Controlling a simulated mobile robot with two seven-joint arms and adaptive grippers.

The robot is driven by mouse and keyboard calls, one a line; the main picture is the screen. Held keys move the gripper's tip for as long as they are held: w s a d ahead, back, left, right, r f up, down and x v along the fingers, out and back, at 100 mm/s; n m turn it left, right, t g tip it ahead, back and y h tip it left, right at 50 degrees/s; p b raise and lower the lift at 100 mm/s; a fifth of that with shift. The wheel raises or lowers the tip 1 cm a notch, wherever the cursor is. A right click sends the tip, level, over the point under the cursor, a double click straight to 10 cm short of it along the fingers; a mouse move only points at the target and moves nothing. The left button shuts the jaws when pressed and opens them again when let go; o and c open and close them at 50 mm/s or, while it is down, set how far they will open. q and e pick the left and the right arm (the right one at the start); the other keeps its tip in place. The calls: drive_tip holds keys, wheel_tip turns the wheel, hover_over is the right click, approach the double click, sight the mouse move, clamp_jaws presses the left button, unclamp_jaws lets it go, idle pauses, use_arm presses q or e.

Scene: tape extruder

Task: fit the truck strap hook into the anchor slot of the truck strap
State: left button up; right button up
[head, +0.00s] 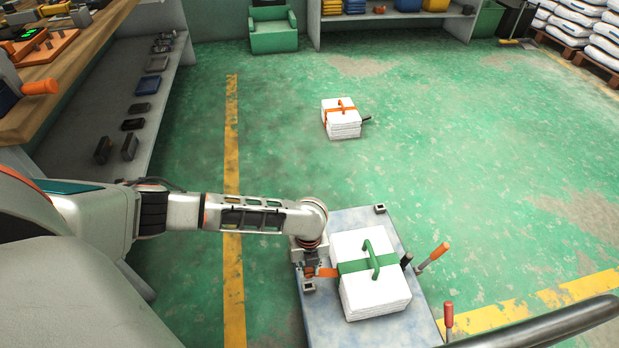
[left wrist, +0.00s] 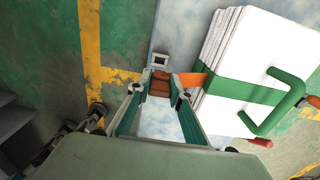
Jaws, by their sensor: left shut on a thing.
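The truck (head: 350,222) is a low flat blue-grey deck at the lower middle of the head view. A white stack (head: 375,296) with a green band and handle (head: 371,258) stands on it. My left gripper (head: 310,268) is shut on the orange-brown strap hook (left wrist: 160,87) at the deck's left side. An orange strap (head: 327,272) runs from it to the stack's left side. A small square socket, apparently the anchor slot (left wrist: 160,59), is just beyond the fingertips in the left wrist view; hook and socket look apart. The fingers partly hide the hook. My right gripper is out of view.
Other square sockets (head: 380,208) sit at the deck's edges. Orange-handled levers (head: 433,257) and a dark push bar (head: 545,325) are at the right. Another banded stack (head: 341,126) is on the open green floor. A workbench (head: 75,60) is at left.

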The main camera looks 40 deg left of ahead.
sight(308, 277)
use_arm(q)
drive_tip(key=shift+w+a+r, duration=0.1)
drive_tip(key=shift+r, duration=0.05)
drive_tip(key=shift+f, duration=0.3)
drive_tip(key=shift+s+f, duration=0.2)
drive_tip(key=shift+f, duration=0.5)
drive_tip(key=shift+f+b, duration=0.55)
drive_tip(key=shift+f, duration=0.6)
drive_tip(key=shift+f+b, duration=0.45)
drive_tip(key=shift+f, duration=0.2)
drive_tip(key=shift+w+f, duration=0.1)
drive_tip(key=shift+f, duration=0.2)
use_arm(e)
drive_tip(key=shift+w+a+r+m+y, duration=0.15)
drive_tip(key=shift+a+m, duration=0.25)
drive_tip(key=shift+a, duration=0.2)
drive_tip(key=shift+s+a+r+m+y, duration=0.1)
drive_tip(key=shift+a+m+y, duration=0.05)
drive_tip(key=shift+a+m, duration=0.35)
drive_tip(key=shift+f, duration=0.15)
